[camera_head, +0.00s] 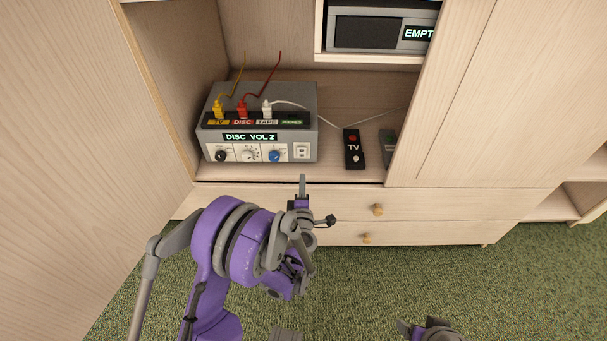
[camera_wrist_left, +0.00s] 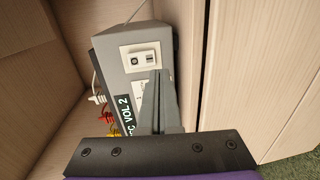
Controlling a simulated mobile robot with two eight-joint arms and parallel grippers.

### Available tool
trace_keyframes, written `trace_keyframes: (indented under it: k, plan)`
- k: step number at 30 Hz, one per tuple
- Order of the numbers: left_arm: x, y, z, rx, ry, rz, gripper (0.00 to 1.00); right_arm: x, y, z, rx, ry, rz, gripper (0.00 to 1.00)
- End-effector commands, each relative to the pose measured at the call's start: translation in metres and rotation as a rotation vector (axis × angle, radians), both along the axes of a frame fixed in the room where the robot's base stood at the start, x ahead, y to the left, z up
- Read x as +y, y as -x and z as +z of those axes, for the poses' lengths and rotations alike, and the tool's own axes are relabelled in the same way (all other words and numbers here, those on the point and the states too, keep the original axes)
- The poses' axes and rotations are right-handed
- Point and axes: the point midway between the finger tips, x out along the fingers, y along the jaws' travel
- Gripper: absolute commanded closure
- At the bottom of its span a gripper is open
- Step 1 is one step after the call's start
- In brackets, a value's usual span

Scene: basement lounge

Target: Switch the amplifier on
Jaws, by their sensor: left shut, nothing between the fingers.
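The grey amplifier (camera_head: 312,108) stands in the open cabinet bay. Its display (camera_head: 250,137) reads "DISC VOL 2". The front has a black knob, a white knob, a blue knob and, at its right end, a small white switch plate (camera_head: 302,152). The plate also shows in the left wrist view (camera_wrist_left: 140,57), with a dark round mark and a slot-like part. My left gripper (camera_head: 302,180) is shut and empty, just in front of and below the plate; in the left wrist view its fingers (camera_wrist_left: 158,78) point at the plate's edge. I cannot tell whether they touch. My right gripper (camera_head: 430,328) is partly cut off at the bottom edge.
Yellow, red and white plugs sit on top of the amplifier. A black TV remote (camera_head: 353,148) and a grey remote (camera_head: 388,147) lie to its right. Cabinet side walls flank the bay; drawers with knobs (camera_head: 377,209) are below. A device marked "EMPT" (camera_head: 378,27) sits above.

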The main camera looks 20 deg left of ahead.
Motion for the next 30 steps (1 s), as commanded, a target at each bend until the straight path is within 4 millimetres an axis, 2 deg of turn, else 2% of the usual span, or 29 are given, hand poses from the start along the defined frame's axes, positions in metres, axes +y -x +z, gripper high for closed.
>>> trace_keyframes:
  k: [1,6,12,30]
  plan:
    - [-0.004,0.012,-0.001,0.000,0.001,0.000,1.00,0.000,0.000,0.001,0.000,0.000,0.000,0.27]
    - [-0.012,0.045,-0.006,0.000,0.000,0.000,1.00,0.000,-0.001,0.001,0.000,0.000,0.000,0.27]
    - [-0.018,0.065,-0.009,0.000,0.000,0.001,1.00,0.000,-0.001,-0.003,0.001,0.000,0.000,0.27]
    - [-0.019,0.068,-0.009,0.000,0.000,0.002,1.00,0.000,-0.001,-0.004,0.001,0.000,0.000,0.27]
